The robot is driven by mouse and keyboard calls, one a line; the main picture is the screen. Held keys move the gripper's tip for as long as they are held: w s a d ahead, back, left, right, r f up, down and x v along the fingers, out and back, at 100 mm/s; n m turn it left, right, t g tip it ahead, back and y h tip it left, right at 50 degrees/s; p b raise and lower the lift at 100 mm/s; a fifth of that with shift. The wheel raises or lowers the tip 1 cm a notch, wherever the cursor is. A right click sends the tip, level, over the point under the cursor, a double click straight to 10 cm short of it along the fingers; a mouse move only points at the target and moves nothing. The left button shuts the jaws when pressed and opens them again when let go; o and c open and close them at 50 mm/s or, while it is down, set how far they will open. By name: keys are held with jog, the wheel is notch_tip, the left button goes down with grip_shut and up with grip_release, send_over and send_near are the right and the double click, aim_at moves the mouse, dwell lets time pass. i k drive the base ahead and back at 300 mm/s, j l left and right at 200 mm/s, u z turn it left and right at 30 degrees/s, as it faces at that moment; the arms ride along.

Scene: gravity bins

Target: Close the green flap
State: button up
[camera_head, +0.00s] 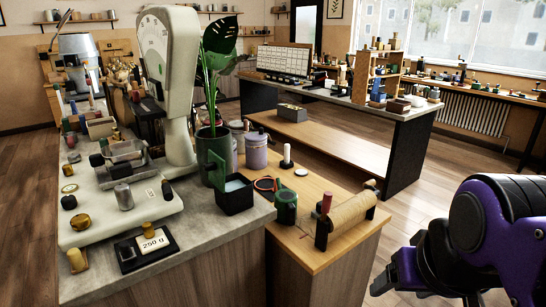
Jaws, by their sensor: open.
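The green flap (217,168) stands raised at the back left edge of a small black box (236,198). The box is open at the top and shows a pale, bluish inside. It sits near the right corner of the grey counter, in front of a dark plant pot. My gripper (386,282) is at the lower right, at the end of my purple and black arm. It is open, well to the right of the flap and apart from it.
A large scale (166,80) and a potted plant (212,150) stand behind the box. A green jar (285,207) and a paper roll (348,215) on the lower wooden top lie between my gripper and the box. A price card (148,243) sits at the counter's front.

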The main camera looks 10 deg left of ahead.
aim_at(216, 166)
jog(key=j+u, duration=0.1)
jog(key=u, duration=0.85)
jog(key=i+j, duration=0.1)
jog(key=j, duration=0.15)
